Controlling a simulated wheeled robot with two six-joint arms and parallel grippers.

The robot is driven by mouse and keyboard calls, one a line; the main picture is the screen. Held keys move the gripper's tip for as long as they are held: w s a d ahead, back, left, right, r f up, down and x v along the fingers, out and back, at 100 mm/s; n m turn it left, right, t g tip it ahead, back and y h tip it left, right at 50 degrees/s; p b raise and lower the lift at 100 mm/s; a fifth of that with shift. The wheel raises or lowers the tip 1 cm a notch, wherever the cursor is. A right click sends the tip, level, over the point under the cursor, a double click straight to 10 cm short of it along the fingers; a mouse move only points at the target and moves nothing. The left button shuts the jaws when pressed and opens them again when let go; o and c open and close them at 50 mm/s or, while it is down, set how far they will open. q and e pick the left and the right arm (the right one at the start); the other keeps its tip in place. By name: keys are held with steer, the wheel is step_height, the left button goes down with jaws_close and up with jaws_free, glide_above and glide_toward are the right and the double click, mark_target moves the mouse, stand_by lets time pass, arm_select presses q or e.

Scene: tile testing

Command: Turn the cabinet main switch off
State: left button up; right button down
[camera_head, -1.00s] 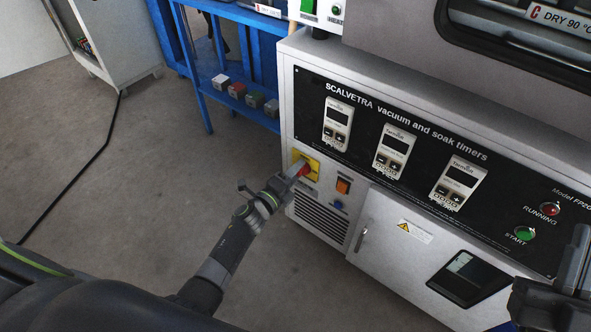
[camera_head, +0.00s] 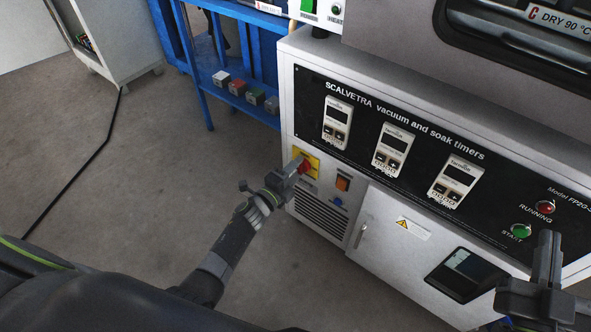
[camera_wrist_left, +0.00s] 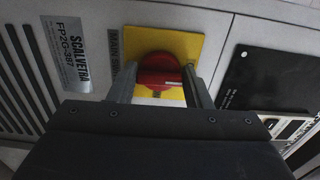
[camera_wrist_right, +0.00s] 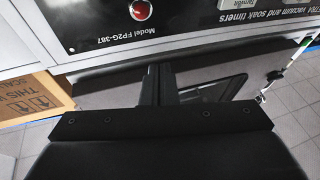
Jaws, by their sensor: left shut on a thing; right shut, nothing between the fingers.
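The main switch is a red rotary knob (camera_head: 306,167) on a yellow plate (camera_head: 314,162) at the cabinet's left front. In the left wrist view the knob (camera_wrist_left: 158,72) sits between my left gripper's (camera_wrist_left: 160,88) two fingers, which are shut on it. The knob's white mark lies roughly level in that view. The label beside the plate is partly hidden by a finger. In the head view my left gripper (camera_head: 294,166) reaches the knob from the lower left and covers part of it. My right gripper (camera_head: 549,256) is shut and empty before the cabinet's right side.
A blue rack (camera_head: 208,75) stands behind. The floor at left is clear except for a black cable (camera_head: 81,174).

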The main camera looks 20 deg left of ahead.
arm_select(q)
steer(key=o, duration=1)
steer(key=shift+s+a, duration=0.1)
steer(key=shift+s, duration=0.05)
steer(key=p+v, duration=0.3)
steer(key=v, duration=1.4)
steer(key=shift+s, duration=0.1)
arm_select(e)
steer(key=s+f+g+y, duration=0.1)
steer(key=s+f+g, duration=0.2)
steer(key=f+g, duration=0.3)
steer(key=s+a+f+m+g+y, duration=0.1)
steer(key=s+f+g, duration=0.3)
steer(key=f, duration=0.8)
steer(key=g, duration=0.2)
steer(key=shift+a+f+g, duration=0.15)
steer(key=shift+a+g, duration=0.1)
steer(key=shift+g, duration=0.05)
